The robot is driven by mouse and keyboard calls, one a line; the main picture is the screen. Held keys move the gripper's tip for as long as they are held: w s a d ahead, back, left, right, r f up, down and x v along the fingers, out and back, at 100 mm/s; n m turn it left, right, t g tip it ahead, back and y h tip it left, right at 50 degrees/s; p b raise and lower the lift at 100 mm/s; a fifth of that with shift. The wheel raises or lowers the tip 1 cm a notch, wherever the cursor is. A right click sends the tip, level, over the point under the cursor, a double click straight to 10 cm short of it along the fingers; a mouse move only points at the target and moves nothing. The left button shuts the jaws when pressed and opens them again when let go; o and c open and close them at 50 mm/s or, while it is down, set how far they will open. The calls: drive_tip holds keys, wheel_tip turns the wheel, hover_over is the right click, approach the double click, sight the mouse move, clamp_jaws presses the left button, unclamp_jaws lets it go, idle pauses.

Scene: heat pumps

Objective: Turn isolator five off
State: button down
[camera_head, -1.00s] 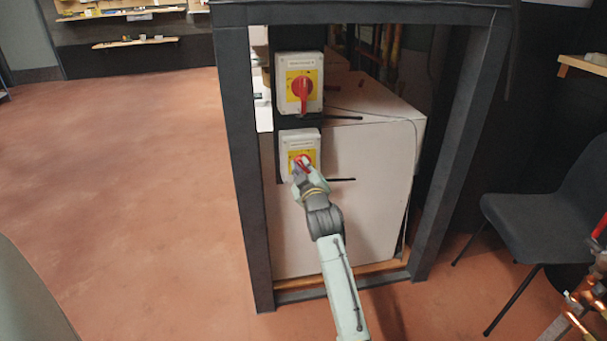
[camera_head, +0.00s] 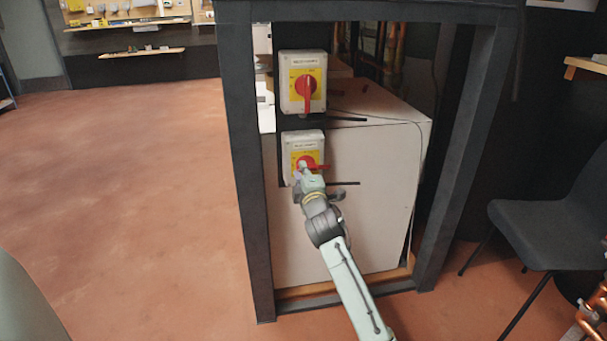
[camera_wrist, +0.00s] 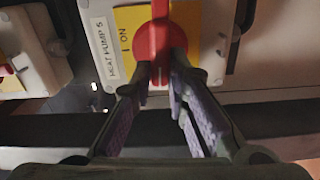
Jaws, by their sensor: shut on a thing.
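The lower isolator (camera_head: 303,143) is a pale box with a yellow plate and a red rotary handle (camera_head: 319,167). In the wrist view its label (camera_wrist: 103,47) reads heat pump 5. My gripper (camera_head: 303,168) is at the front of this isolator. In the wrist view the fingers of my gripper (camera_wrist: 158,84) are shut on the red handle (camera_wrist: 160,35), whose lower end is partly hidden between them. The handle lies roughly along the line of the label text, and in the head view its red end points right.
A second isolator (camera_head: 303,82) sits just above, its red handle pointing down. Both are inside a dark frame (camera_head: 248,190) beside a large white unit (camera_head: 355,205). A dark chair (camera_head: 550,225) stands at the right. The floor at the left is clear.

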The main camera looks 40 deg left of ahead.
drive_tip(key=shift+f+n, duration=0.1)
drive_tip(key=shift+n, duration=0.5)
drive_tip(key=c, duration=1.6)
unclamp_jaws()
drive_tip(key=shift+o, duration=0.2)
drive_tip(key=v, duration=1.2)
